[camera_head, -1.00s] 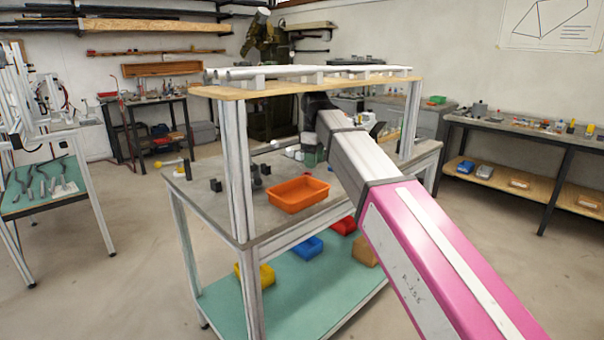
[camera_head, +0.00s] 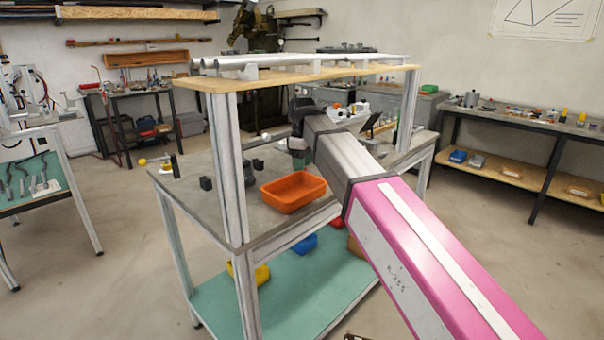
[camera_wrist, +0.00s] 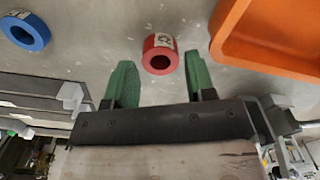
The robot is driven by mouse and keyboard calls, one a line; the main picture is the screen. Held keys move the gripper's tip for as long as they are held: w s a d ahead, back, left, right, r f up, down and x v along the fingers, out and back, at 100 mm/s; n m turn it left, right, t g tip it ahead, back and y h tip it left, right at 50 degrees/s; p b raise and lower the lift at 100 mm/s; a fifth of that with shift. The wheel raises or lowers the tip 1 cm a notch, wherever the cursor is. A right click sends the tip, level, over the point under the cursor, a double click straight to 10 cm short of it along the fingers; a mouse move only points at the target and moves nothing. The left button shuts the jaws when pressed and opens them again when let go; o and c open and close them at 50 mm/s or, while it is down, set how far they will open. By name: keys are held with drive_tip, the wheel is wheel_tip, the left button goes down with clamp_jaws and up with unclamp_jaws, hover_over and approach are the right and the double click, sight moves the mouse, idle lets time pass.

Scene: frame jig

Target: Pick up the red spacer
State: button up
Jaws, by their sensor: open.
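The red spacer (camera_wrist: 160,54) is a short red ring with a dark hole and a white label. It lies on the grey tabletop in the wrist view, just beyond and between the fingertips. My gripper (camera_wrist: 161,80) has two green fingers, spread apart with nothing between them. In the head view my arm reaches under the raised wooden shelf, and my gripper (camera_head: 299,158) shows only as a small green part above the table. I cannot make out the red spacer in the head view.
An orange bin (camera_wrist: 266,62) stands close to the right finger; it also shows in the head view (camera_head: 292,193). A blue ring (camera_wrist: 25,32) lies at the far left of the wrist view. The shelf (camera_head: 300,77) with pipes sits on metal posts above the table.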

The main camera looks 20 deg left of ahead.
wheel_tip(320, 180, down, 2)
drive_tip(key=shift+f, duration=0.1)
drive_tip(key=shift+c, duration=0.3)
drive_tip(key=c, duration=0.6)
drive_tip(key=shift+r, duration=0.2)
